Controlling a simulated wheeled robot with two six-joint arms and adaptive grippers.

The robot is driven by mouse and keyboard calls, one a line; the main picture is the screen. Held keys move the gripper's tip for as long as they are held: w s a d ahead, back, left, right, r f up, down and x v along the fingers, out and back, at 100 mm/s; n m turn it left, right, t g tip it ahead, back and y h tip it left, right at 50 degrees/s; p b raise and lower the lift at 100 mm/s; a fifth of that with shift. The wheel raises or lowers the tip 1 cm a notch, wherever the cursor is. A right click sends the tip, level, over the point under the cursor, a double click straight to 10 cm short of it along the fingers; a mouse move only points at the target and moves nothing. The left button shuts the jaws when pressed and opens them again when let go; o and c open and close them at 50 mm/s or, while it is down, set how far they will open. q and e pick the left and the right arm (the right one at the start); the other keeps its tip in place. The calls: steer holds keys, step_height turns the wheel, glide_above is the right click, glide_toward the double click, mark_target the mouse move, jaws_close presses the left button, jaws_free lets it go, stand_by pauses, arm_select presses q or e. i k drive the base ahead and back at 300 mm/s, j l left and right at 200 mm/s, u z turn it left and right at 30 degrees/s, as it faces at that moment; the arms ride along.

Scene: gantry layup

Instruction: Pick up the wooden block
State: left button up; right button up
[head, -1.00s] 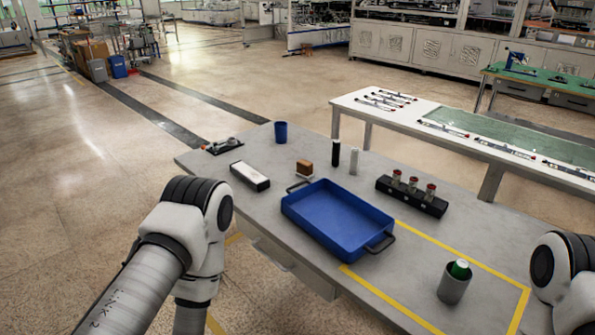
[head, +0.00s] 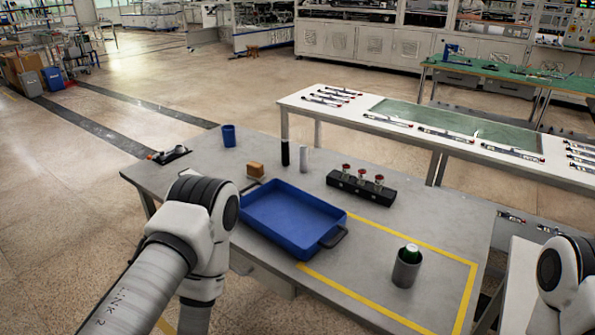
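The wooden block (head: 256,169) is a small tan-brown block on the grey table (head: 385,262). In the head view it sits behind the blue tray (head: 322,211), near the tray's back left corner and apart from it. My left arm comes in at the lower left and my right arm shows at the right edge. Neither gripper is in the picture, so I cannot see whether they hold anything.
A blue cup (head: 229,136), a black cylinder (head: 285,152) and a light cylinder (head: 303,159) stand near the block. A black rack (head: 340,183) with red-topped vials lies right of them. A grey cup (head: 406,268) with a green-topped item stands front right. The yellow-taped area is otherwise clear.

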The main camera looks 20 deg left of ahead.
mark_target(255, 170)
steer(key=j+z, duration=1.4)
steer(key=k+l, duration=0.05)
steer(key=l, duration=0.05)
